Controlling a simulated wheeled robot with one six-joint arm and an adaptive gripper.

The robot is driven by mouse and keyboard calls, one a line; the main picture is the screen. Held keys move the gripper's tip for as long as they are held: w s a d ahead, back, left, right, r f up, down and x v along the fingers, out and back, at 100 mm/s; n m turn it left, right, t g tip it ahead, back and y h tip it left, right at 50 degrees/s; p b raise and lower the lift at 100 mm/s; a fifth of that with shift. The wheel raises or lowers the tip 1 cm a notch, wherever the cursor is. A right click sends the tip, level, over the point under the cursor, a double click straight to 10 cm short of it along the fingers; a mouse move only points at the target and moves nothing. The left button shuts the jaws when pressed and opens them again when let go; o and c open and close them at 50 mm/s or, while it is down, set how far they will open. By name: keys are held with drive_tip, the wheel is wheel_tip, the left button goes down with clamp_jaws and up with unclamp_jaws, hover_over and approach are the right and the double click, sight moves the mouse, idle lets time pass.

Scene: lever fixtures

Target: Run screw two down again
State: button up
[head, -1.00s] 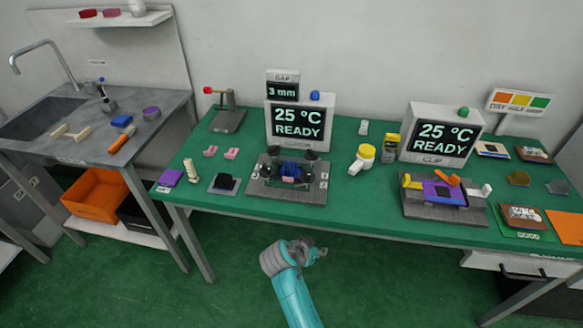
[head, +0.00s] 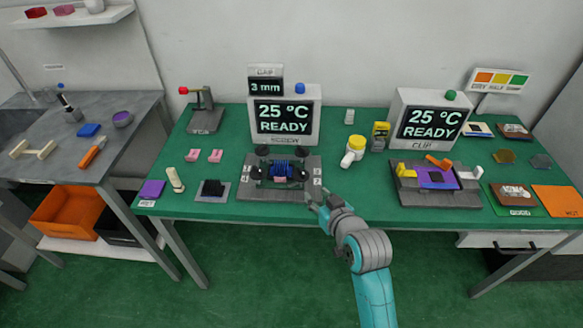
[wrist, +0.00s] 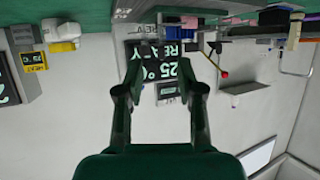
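The screw fixture (head: 262,195) stands on the green table, a grey base carrying a blue finned block (head: 284,168), a pink piece (head: 280,179) and several black knobs. Small white labels sit at its sides; the right one (head: 318,183) seems to read 2, beside the front right black knob (head: 300,175). How far down that screw sits is too small to tell. My gripper (head: 318,204) is just off the fixture's front right corner, near the table's front edge, apart from the knobs. In the wrist view its two fingers (wrist: 158,62) are spread with nothing between them.
The screw display (head: 284,117) behind the fixture reads 25 °C READY, with 3 mm above. A dark block on a grey pad (head: 213,190) is close left.

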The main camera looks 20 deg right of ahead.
sight(302, 170)
drive_tip(key=shift+n, duration=0.3)
drive_tip(key=w, duration=0.3)
drive_tip(key=w+a, duration=0.1)
drive_tip(key=w, duration=0.3)
drive_tip(key=w+f, duration=0.1)
drive_tip(key=w, duration=0.3)
drive_tip(key=shift+w+a, duration=0.15)
drive_tip(key=shift+w, duration=0.1)
clamp_jaws()
